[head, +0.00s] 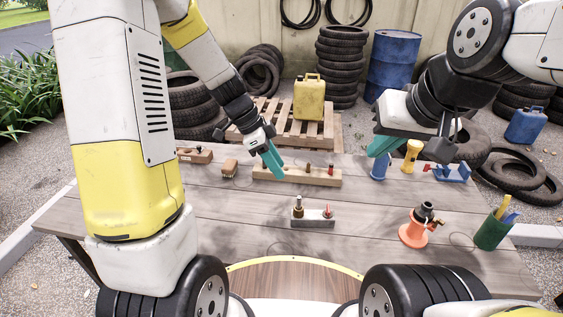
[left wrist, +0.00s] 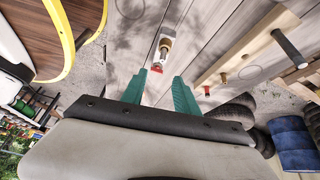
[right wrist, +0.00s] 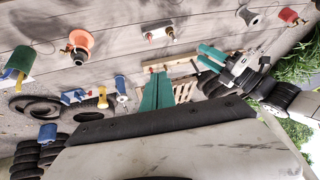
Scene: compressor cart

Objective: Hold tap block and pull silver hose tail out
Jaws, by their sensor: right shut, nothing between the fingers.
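The tap block (head: 313,217) is a small grey block in the middle of the table, with an upright brass-coloured fitting (head: 298,207) on its left and a red-topped one (head: 328,211) on its right. The block (left wrist: 161,50) also shows beyond the fingertips in the left wrist view. I cannot tell which part is the silver hose tail. My left gripper (head: 272,160) is open and empty above the wooden rack, behind the block. My right gripper (head: 384,146) is shut and empty, up and to the right of the block, near the blue cylinder. Neither gripper touches the block.
The wooden rack (head: 265,174) with several pegs lies behind the block. A blue cylinder (head: 380,167), yellow cylinder (head: 411,155) and blue stand (head: 451,174) are at the back right. An orange fitting (head: 413,233) and green cup (head: 491,233) stand at right.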

